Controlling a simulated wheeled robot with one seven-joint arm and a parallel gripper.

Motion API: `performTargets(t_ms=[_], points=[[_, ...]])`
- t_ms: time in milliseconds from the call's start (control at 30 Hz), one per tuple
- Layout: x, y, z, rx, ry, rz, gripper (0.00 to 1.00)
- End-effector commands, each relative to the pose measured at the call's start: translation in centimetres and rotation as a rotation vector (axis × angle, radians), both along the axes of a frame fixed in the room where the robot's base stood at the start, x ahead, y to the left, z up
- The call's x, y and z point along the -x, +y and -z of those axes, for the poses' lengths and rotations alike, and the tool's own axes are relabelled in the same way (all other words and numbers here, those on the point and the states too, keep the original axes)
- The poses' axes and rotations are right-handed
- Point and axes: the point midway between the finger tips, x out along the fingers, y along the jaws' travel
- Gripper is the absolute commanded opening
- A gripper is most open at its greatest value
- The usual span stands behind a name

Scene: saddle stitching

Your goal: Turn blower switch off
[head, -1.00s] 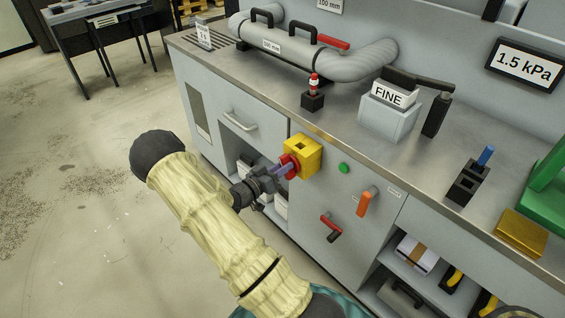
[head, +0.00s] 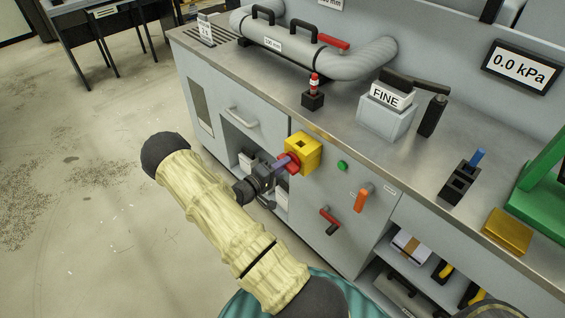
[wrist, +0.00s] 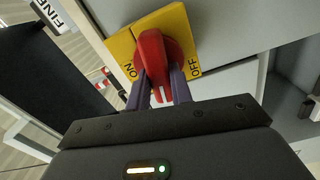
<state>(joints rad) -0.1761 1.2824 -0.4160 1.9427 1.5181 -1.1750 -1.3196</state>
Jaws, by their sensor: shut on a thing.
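The blower switch is a red rotary knob (wrist: 155,52) on a yellow plate (wrist: 188,32) marked ON at left and OFF at right in the wrist view. Its white mark points toward the bottom of that view, between the two labels. My gripper (wrist: 160,84) has its purple fingers shut on the knob, one on each side. In the head view, the yellow switch box (head: 303,150) sits on the cabinet front and my gripper (head: 287,164) reaches it from the left. The fingers partly hide the knob there. The display (head: 521,66) reads 0.0 kPa.
A green button (head: 342,166), an orange handle (head: 361,199) and a red-black lever (head: 329,221) are right of the switch on the cabinet front. The grey bench top (head: 335,138) is above, with a FINE block (head: 386,110). Open floor lies to the left.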

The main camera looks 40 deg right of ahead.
Motion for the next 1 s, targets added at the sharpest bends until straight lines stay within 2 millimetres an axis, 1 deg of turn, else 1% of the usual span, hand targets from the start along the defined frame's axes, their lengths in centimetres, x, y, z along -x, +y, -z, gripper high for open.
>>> performTargets(t_ms=[33, 200, 333, 833, 867, 900, 967, 1000], points=[[-0.26, 0.07, -0.07, 0.002, 0.030, -0.006, 0.00], [-0.26, -0.03, 0.07, 0.008, 0.123, -0.005, 0.00], [-0.23, -0.14, 0.12, 0.011, 0.165, -0.003, 0.00], [-0.22, 0.02, 0.20, 0.014, 0.194, -0.005, 0.00], [-0.21, 0.01, 0.21, 0.014, 0.194, -0.005, 0.24], [-0.19, 0.00, 0.21, 0.014, 0.195, -0.005, 0.32], [-0.18, -0.01, 0.20, 0.015, 0.193, -0.004, 0.44], [-0.17, -0.03, 0.19, 0.015, 0.193, -0.004, 0.44]])
